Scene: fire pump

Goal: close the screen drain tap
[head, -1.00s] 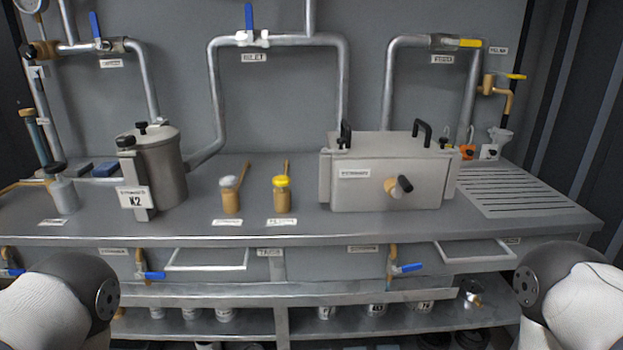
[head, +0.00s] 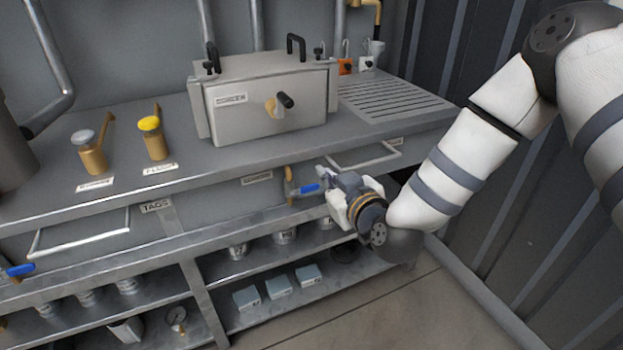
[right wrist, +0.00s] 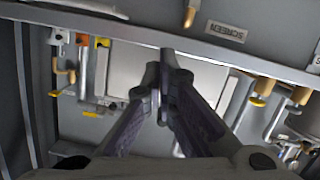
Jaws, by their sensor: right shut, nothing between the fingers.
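The screen drain tap is a brass tap body (head: 289,184) with a blue lever (head: 308,189), under the bench's front edge below the grey screen box (head: 265,105). Its lever points sideways to the right. My right gripper (head: 325,178) is shut and empty, just right of the lever's end; I cannot tell whether it touches. In the right wrist view the shut fingertips (right wrist: 165,62) meet, and a brass part (right wrist: 190,15), probably the tap, shows at the top near the SCREEN label (right wrist: 226,32). The lever is not clear there. My left gripper is out of view.
Another blue-levered tap (head: 20,270) is at the lower left. The lower shelf (head: 300,300) holds tins and grey boxes. Floor in front is clear.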

